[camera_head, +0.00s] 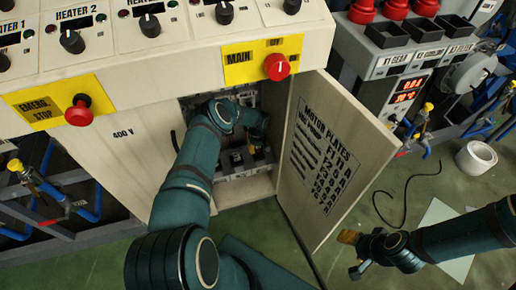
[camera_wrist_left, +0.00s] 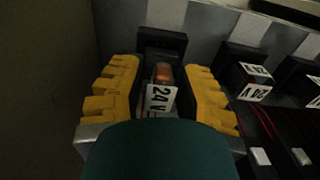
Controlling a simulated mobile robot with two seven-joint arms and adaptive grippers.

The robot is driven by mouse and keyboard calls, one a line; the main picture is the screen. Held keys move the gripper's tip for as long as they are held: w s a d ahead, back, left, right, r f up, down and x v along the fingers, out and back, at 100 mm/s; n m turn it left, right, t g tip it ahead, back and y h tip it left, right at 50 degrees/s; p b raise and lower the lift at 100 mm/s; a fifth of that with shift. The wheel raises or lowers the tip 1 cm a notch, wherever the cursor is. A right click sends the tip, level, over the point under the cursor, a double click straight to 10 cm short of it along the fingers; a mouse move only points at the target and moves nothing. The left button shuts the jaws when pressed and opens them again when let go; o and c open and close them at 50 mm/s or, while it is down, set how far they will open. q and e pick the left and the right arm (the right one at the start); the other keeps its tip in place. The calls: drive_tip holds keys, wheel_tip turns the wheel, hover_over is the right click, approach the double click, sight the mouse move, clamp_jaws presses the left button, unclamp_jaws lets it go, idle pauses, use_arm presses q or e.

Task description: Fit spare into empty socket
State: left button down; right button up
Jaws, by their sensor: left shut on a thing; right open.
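My left gripper (camera_wrist_left: 160,95) is shut on the spare (camera_wrist_left: 162,74), a small part with an orange top and a white "24 V" label. A black block (camera_wrist_left: 162,41) is just beyond the spare; I cannot tell whether the spare touches it or is seated. In the head view my left gripper (camera_head: 257,150) is inside the open cabinet, partly hidden by my arm, and the spare cannot be made out there. My right gripper (camera_head: 352,254) is open and empty, outside the cabinet near the door's lower right.
More black modules (camera_wrist_left: 248,73) with white labels stand in a row to the right. Red knobs (camera_head: 277,67) sit on the panel above. A white roll (camera_head: 475,159) and black cable (camera_head: 407,190) lie on the floor.

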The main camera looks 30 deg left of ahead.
use_arm(q)
drive_tip(key=shift+f, duration=1.15)
drive_tip(key=c, duration=0.7)
unclamp_jaws()
drive_tip(key=shift+o, duration=0.2)
